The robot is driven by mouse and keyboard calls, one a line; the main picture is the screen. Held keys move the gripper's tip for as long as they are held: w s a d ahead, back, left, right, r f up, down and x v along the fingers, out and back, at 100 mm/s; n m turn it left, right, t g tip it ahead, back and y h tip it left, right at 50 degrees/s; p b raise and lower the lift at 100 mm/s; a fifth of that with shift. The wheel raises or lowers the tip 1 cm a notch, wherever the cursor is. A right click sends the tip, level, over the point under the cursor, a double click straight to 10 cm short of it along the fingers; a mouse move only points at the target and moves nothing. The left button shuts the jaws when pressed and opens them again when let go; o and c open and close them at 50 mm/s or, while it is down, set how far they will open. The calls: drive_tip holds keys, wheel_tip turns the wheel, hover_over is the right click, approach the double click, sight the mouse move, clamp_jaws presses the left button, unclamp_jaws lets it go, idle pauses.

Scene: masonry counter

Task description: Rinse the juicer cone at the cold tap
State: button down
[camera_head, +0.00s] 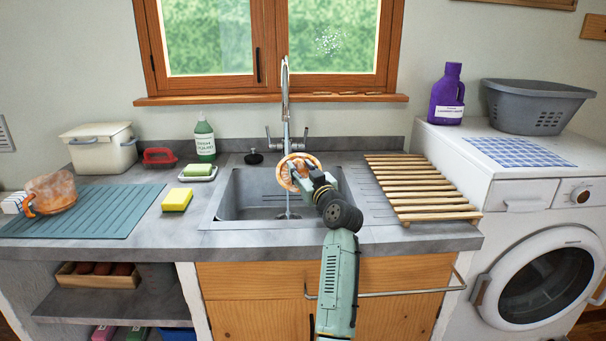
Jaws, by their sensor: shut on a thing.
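The round orange juicer cone (284,174) is up over the sink (228,203), under the spout of the tall chrome tap (286,95). My gripper (304,178) is shut on it from the right and front, and hides part of it. The cone appears tilted, and its exact shape is hard to make out. A thin stream of water (288,206) shows below the cone, falling into the basin. The tap has a lever on each side; which one is cold cannot be told.
A yellow sponge (177,200), a soap dish and a green bottle (204,138) stand left of the sink. A wooden slatted rack (415,185) lies to its right.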

sight(305, 171)
drive_tip(key=shift+w+f+b, duration=0.3)
drive_tip(key=shift+w+b, duration=0.2)
drive_tip(key=shift+b, duration=0.1)
drive_tip(key=shift+w+a+f+b, duration=0.1)
drive_tip(key=shift+w+b, duration=0.6)
drive_tip(key=shift+w, duration=0.1)
drive_tip(key=shift+w+a+f+b, duration=0.1)
drive_tip(key=shift+w+b, duration=0.55)
drive_tip(key=shift+w, duration=0.15)
drive_tip(key=shift+d, duration=0.15)
drive_tip(key=shift+d+b, duration=0.5)
drive_tip(key=shift+b, duration=0.1)
drive_tip(key=shift+a, duration=0.15)
drive_tip(key=shift+a, duration=0.5)
drive_tip(key=shift+d+b, duration=0.2)
drive_tip(key=shift+b, duration=0.15)
